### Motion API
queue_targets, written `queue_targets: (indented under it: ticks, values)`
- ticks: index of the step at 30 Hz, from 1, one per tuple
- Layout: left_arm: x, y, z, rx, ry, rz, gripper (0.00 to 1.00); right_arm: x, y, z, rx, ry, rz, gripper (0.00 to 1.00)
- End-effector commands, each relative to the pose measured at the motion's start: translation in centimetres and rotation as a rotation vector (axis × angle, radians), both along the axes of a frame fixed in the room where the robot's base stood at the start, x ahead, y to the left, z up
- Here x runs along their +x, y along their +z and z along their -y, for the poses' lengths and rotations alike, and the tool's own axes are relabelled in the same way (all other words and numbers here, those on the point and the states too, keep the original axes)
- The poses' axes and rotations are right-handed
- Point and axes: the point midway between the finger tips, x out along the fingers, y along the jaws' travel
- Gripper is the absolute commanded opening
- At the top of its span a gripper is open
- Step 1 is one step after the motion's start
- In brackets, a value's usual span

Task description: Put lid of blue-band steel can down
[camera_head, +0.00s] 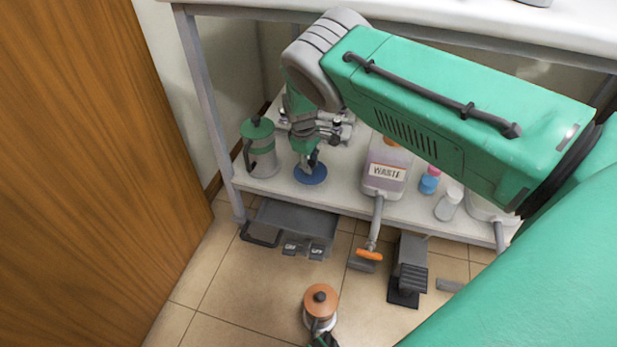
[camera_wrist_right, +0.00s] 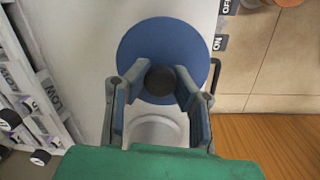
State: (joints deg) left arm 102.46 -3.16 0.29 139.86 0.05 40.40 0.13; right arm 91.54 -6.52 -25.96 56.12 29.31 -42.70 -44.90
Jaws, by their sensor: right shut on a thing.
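The blue lid (camera_head: 311,175) is a round disc with a dark knob, low over the left part of the lower shelf. In the right wrist view, the blue lid (camera_wrist_right: 135,45) is seen from above. My right gripper (camera_wrist_right: 160,85) is shut on its knob. In the head view, my right gripper (camera_head: 309,155) reaches down above the lid. I cannot tell whether the lid touches the shelf. A pale round shape (camera_wrist_right: 155,132) lies below the jaws. No blue-banded can shows clearly. A dark green piece at the bottom edge, possibly my left gripper (camera_head: 325,341), is mostly cut off.
On the shelf (camera_head: 235,183) stand a green-lidded steel can (camera_head: 260,150), a waste jug (camera_head: 385,170) and small bottles (camera_head: 448,203). An orange-lidded steel can (camera_head: 320,300) shows at the bottom. A wooden panel (camera_head: 90,150) bounds the left.

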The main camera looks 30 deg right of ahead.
Motion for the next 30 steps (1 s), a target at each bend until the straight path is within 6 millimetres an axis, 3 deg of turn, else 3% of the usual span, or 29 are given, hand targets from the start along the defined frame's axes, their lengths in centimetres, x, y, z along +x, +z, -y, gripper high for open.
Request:
queue_targets:
  ticks: [9, 20, 21, 22, 30]
  values:
    - [0.0, -1.9, 0.0, 0.0, 0.001, 0.001, 0.4, 0.0, -3.4, -0.6, -0.01, 0.002, -0.001, 0.0]
    - [0.1, -1.8, 0.0, 0.0, 0.001, 0.001, 0.4, 0.0, -4.0, -0.2, 0.0, 0.0, 0.0, 0.0]
    - [0.1, -1.8, 0.0, 0.0, 0.0, 0.001, 0.4, 0.0, -3.9, -0.2, -0.001, 0.0, 0.0, 0.33]
    - [0.1, -1.8, 0.0, 0.0, 0.0, 0.001, 0.4, 0.0, -3.9, -0.3, -0.002, 0.0, 0.0, 0.4]
    - [0.1, -1.8, 0.0, 0.0, 0.0, 0.001, 0.4, 0.1, -3.5, -0.5, -0.008, 0.001, 0.0, 0.4]
